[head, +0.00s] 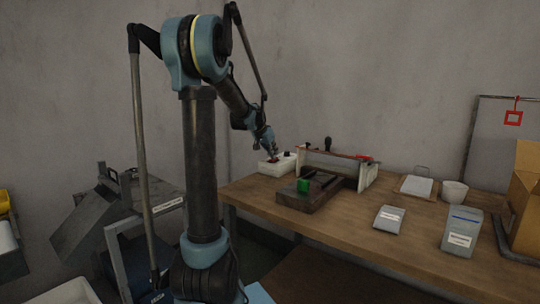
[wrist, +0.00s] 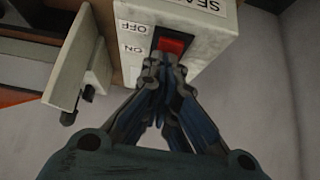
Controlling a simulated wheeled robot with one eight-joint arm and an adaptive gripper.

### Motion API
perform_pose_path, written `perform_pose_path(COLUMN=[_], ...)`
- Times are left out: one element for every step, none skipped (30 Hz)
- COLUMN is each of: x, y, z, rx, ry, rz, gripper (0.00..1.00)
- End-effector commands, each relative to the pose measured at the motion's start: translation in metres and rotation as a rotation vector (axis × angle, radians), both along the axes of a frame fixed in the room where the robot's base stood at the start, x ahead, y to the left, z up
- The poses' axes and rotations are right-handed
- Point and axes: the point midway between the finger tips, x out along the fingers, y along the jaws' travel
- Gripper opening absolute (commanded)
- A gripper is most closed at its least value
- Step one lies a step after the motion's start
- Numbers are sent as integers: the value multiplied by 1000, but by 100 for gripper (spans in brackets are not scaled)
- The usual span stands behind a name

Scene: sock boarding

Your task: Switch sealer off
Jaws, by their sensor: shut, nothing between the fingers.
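The sealer's control box is a white box (head: 281,168) at the back left of the table in the head view. In the wrist view the white box (wrist: 206,22) carries printed OFF and ON labels beside a red rocker switch (wrist: 175,44). My gripper (wrist: 165,62) is shut and empty, its fingertips right at the lower edge of the red switch, over its ON-label end. Whether they touch it I cannot tell. In the head view my gripper (head: 271,155) is over the white box. The fingers hide part of the switch.
Free tabletop lies along the front edge.

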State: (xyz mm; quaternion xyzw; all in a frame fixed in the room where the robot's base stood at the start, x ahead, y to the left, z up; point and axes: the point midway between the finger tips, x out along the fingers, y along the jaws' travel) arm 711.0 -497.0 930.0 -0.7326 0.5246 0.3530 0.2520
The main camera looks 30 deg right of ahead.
Motion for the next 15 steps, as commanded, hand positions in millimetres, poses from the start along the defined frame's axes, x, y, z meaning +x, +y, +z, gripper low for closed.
perform_pose_path(x=[1,1,2,2,3,3,4,4,5,5,5,5,5,5,5], y=[-2,-3,-4,-5,-6,-7,-8,-9,-9,-9,-9,-9,-9,-8,-8], z=[0,1,1,1,1,2,2,2,2,2,2,2,2,2,2], rx=[0,0,0,0,0,0,0,0,0,0,0,0,0,0,0], ry=[0,0,0,0,-1,0,0,0,0,0,0,0,0,0,0], rz=[0,0,0,0,1,1,1,1,2,2,3,3,3,3,4], gripper=[0,0,0,0,0,0,0,0,0,0,0,0,0,0,0])
